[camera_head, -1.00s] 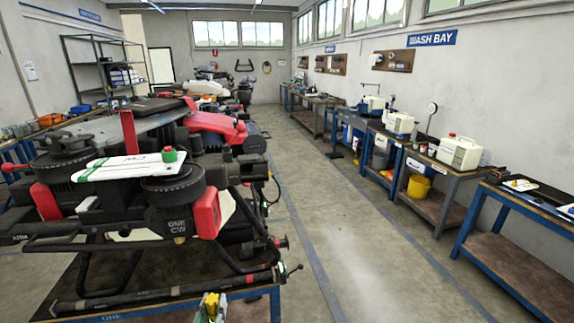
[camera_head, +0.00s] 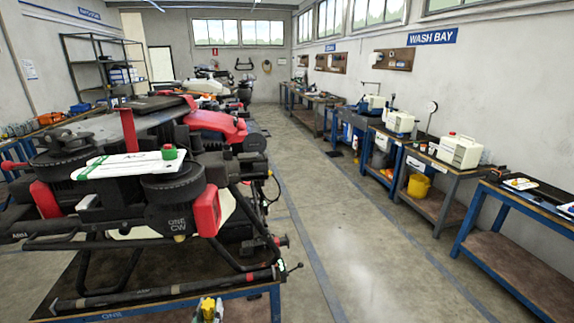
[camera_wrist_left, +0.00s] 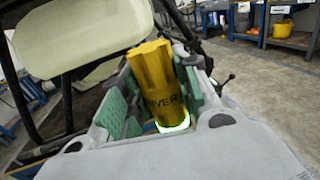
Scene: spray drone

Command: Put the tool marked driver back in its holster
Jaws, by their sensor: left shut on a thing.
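The yellow tool (camera_wrist_left: 160,85) shows in the left wrist view with dark letters, of which "IVER" can be read. It stands between the green pads of my left gripper (camera_wrist_left: 152,98), which is shut on it. A bright white and green edge shows at the tool's near end. In the head view my left gripper (camera_head: 210,311) is a small grey and yellow patch at the bottom edge, in front of the bench corner; most of it is cut off. I cannot make out a holster in either view. My right gripper is not in view.
A large drone (camera_head: 150,190) with black rotors and red parts sits on a blue-framed bench (camera_head: 276,304) at left. Its dark tubes and a pale tank (camera_wrist_left: 80,35) are close beside my left gripper. Workbenches (camera_head: 440,172) line the right wall. The aisle floor (camera_head: 330,230) is clear.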

